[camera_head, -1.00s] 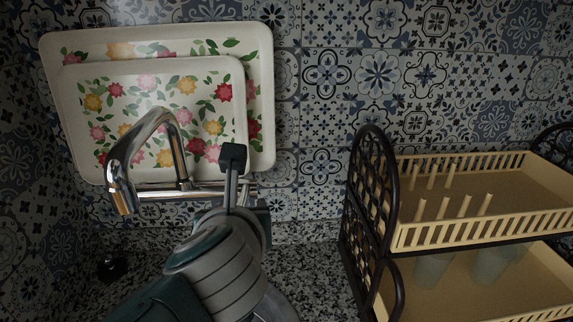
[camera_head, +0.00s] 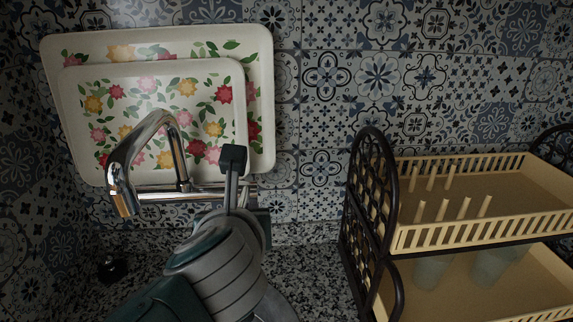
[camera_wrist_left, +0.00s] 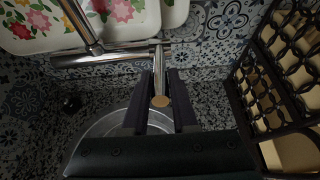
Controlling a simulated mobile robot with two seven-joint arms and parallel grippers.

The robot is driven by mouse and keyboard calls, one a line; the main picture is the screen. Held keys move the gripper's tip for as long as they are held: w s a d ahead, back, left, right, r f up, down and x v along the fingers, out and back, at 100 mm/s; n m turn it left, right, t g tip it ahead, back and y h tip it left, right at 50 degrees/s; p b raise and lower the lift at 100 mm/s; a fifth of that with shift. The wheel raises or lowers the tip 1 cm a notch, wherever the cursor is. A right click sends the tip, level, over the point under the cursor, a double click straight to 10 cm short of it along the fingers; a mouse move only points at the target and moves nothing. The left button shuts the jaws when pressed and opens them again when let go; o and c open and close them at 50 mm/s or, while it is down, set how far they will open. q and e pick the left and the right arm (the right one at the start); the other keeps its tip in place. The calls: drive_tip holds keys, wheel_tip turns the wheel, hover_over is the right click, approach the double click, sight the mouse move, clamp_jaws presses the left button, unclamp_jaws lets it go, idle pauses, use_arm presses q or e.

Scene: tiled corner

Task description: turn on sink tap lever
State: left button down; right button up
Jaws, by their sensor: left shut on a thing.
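The chrome sink tap has a curved spout (camera_head: 150,140) at the left of the head view, standing on a horizontal bar against the wall. Its base part also shows in the wrist view (camera_wrist_left: 110,52). The tap lever (camera_wrist_left: 158,72) is a slim metal bar with a round tan end, seen in the wrist view. My left gripper (camera_head: 233,162) is at the right end of the tap in the head view. In the wrist view its two dark fingers (camera_wrist_left: 160,103) lie either side of the lever, shut on it. My arm hides the lever in the head view. My right gripper is not in view.
Two floral trays (camera_head: 255,55) lean on the tiled wall behind the tap. A dark-framed dish rack with cream shelves (camera_head: 480,230) stands to the right. A round metal basin (camera_wrist_left: 100,125) lies below the gripper. A small black knob (camera_head: 112,269) sits on the speckled counter.

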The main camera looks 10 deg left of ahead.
use_arm(q)
drive_tip(key=shift+w+a+r+p, duration=0.1)
drive_tip(key=shift+w+r+p, duration=0.35)
drive_tip(key=shift+r, duration=0.3)
drive_tip(key=shift+w+a+r+p, duration=0.1)
drive_tip(key=shift+w+r+p, duration=0.25)
drive_tip(key=shift+r, duration=0.35)
drive_tip(key=c, duration=1.2)
unclamp_jaws()
drive_tip(key=o, duration=0.5)
drive_tip(key=shift+f, duration=0.1)
drive_tip(key=shift+s+r+p, duration=0.25)
drive_tip(key=shift+p, duration=0.15)
drive_tip(key=p+v, duration=0.5)
drive_tip(key=v, duration=0.2)
drive_tip(key=shift+s, duration=0.2)
